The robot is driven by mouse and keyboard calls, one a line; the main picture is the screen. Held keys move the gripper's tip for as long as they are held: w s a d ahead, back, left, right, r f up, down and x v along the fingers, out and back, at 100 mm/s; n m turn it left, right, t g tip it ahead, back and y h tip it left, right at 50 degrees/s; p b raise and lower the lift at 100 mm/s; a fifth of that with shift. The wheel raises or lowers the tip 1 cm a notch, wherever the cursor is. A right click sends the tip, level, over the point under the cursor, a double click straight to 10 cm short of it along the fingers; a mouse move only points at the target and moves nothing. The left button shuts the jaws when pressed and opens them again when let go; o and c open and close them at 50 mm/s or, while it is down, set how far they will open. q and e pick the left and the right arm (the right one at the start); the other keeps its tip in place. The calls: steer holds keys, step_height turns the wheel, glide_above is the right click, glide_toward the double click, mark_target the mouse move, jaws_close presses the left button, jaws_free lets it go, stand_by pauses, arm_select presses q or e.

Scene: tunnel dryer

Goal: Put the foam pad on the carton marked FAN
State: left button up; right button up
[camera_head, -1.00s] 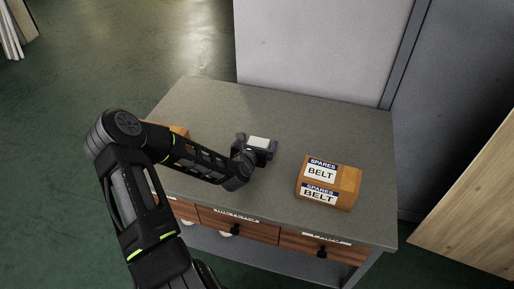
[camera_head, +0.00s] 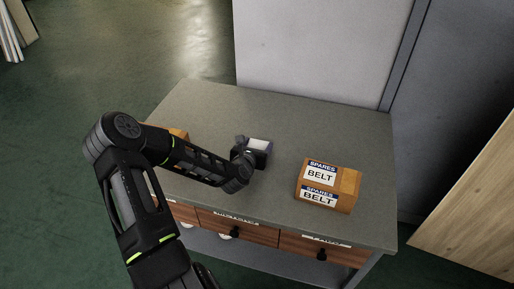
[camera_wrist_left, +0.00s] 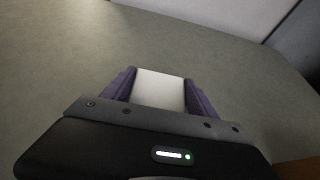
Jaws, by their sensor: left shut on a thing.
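The foam pad (camera_head: 258,145) is a small white block. My left gripper (camera_head: 255,146) is shut on it above the grey table top, near the middle. In the left wrist view the pad (camera_wrist_left: 160,89) sits between the two purple-grey fingers. No carton with a readable FAN mark shows. An orange-brown carton (camera_head: 180,133) on the left of the table is mostly hidden behind my left arm, and its label cannot be seen. My right gripper is not in view.
A carton marked SPARES BELT (camera_head: 347,186) stands on the table (camera_head: 215,103), right of the gripper. The table's back and middle are clear. Drawers with dark knobs (camera_head: 240,228) line its front. A pale wall panel (camera_head: 320,45) stands behind.

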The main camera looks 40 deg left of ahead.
mark_target(257, 146)
arm_select(q)
steer(key=shift+r, duration=0.15)
step_height(257, 146, up, 10)
stand_by(0.3)
stand_by(0.5)
steer(key=s+d+r+m+h, duration=0.1)
steer(key=d+r, duration=0.1)
steer(key=d, duration=0.6)
steer(key=s+d+r+m+h, duration=0.1)
steer(key=d+r+h, duration=0.1)
steer(key=d, duration=0.6)
steer(key=s+d+r+m+t+h, duration=0.1)
steer(key=d+r, duration=0.1)
steer(key=d, duration=0.6)
steer(key=shift+s+d+m, duration=0.1)
steer(key=shift+s+m, duration=0.15)
steer(key=shift+m, duration=0.15)
